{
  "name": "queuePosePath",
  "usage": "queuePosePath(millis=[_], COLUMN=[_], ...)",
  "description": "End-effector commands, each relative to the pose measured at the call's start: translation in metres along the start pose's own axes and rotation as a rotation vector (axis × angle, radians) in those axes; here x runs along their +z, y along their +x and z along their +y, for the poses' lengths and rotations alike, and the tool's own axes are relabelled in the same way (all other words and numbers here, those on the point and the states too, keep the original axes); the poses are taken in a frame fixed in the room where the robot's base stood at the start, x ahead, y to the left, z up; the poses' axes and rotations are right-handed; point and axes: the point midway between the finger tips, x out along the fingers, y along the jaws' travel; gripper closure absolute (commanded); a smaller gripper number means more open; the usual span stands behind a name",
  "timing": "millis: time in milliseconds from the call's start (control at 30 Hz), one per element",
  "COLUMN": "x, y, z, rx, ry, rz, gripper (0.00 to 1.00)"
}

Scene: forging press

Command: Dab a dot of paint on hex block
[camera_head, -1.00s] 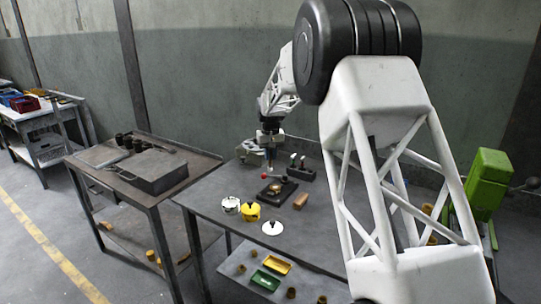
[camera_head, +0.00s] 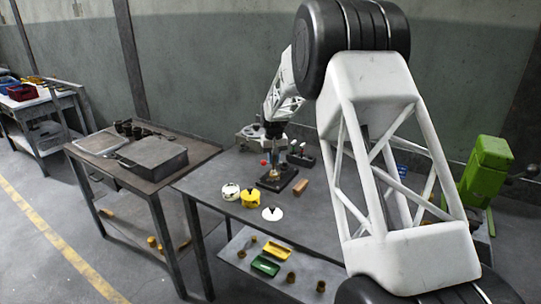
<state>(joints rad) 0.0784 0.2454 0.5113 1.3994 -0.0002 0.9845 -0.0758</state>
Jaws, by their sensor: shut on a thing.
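My gripper (camera_head: 275,148) points down over the far part of the grey work table and is shut on a slim upright tool, small and partly hidden by the jaws. Its lower end is at or just above a small brass-coloured piece, probably the hex block (camera_head: 274,177), on a dark square plate (camera_head: 289,183). I cannot tell whether they touch, and no paint dot can be made out. An open yellow pot (camera_head: 250,198) and a white pot (camera_head: 230,191) stand to the front left. A white lid-like disc with a dark knob (camera_head: 272,214) lies in front.
A red ball (camera_head: 263,162) is just left of the tool. A dark holder with pale-topped items (camera_head: 301,156) stands behind the plate. A brown block (camera_head: 301,187) lies to its right. The lower shelf holds green (camera_head: 265,266) and yellow trays. The table's front is clear.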

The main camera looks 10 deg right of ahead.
Motion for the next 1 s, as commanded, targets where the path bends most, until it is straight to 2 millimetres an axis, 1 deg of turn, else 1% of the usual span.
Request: queuePosePath(millis=[200, 300, 400, 700, 733, 800, 833, 1000], x=[0.005, 0.006, 0.004, -0.002, -0.003, -0.003, -0.003, -0.003], y=[0.003, 0.003, 0.003, 0.004, 0.002, -0.004, -0.014, -0.029], z=[0.021, 0.027, 0.015, -0.012, -0.015, -0.013, -0.013, -0.013], rx=[0.0, 0.0, 0.0, 0.0, 0.0, 0.0, 0.0, 0.0], ry=[0.002, 0.0, -0.001, -0.001, 0.0, 0.001, 0.001, 0.001], rz=[-0.002, -0.001, -0.002, -0.002, -0.001, 0.0, 0.003, 0.0], gripper=[1.0, 1.0, 1.0, 1.0, 1.0, 1.0, 1.0, 1.0])
